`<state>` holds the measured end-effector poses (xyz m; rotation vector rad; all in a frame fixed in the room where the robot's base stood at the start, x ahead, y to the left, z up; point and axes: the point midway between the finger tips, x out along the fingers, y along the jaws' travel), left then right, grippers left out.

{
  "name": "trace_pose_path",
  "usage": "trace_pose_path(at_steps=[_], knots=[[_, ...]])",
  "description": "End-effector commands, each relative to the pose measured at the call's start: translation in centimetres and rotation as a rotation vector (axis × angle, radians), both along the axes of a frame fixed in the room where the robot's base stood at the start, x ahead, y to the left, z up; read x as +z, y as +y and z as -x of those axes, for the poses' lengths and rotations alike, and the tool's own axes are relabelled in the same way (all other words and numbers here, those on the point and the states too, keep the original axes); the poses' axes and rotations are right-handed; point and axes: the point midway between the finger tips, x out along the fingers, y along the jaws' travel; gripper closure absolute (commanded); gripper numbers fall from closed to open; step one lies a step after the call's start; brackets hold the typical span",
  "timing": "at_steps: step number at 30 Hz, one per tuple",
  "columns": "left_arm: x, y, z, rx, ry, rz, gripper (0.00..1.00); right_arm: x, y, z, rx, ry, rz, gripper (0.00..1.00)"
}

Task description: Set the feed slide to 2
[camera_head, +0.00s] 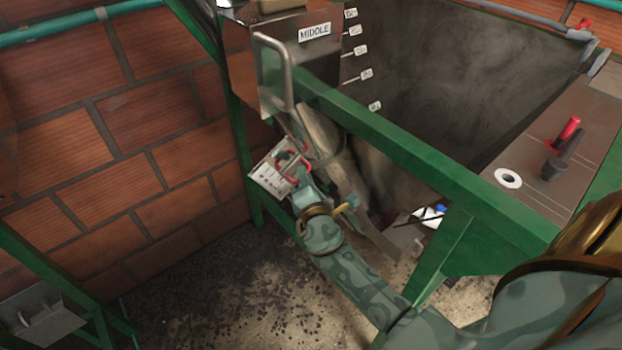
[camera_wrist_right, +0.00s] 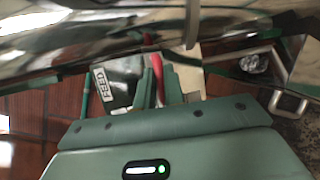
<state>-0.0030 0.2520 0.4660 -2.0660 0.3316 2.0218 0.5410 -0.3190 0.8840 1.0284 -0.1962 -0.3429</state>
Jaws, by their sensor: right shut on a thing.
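The feed slide shows in the head view as a small pale plate (camera_head: 268,180) with scale marks, below the metal box. Its marks are too small to read, so I cannot tell the setting. A red handle (camera_head: 282,157) sits at the plate. My right gripper (camera_head: 297,172) reaches it from the lower right and is shut on the red handle. In the right wrist view the red handle (camera_wrist_right: 156,68) stands between the two green fingers (camera_wrist_right: 158,84), beside a label reading FEED (camera_wrist_right: 103,80). The fingers hide part of the handle. My left gripper is out of view.
A green frame beam (camera_head: 420,150) runs diagonally above my right forearm. A metal box (camera_head: 270,60) labelled MIDDLE, with a bar handle (camera_head: 285,75), hangs above the slide. A brick wall (camera_head: 120,130) stands left. A red-handled lever (camera_head: 565,135) sits on the right panel.

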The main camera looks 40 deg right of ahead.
Motion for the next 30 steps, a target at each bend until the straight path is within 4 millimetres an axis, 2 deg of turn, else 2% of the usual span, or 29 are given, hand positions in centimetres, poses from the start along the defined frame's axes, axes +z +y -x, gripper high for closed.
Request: trace_pose_path(at_steps=[5,6,8,19,23,30], knots=[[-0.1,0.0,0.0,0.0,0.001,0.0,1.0,-0.1,0.0,0.0,0.001,0.0,0.001,1.0],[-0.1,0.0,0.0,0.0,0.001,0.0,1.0,-0.1,0.0,0.0,0.0,0.0,0.001,0.84],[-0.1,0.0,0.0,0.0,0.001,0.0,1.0,-0.2,0.0,0.0,0.0,0.0,0.001,0.68],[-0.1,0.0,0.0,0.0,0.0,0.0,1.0,-0.2,0.2,0.5,0.0,0.002,0.0,0.68],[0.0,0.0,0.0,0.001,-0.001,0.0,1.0,-0.2,1.0,2.5,0.0,0.002,-0.001,0.68],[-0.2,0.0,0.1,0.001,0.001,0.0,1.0,-0.4,3.4,8.6,0.001,0.005,0.0,0.68]])
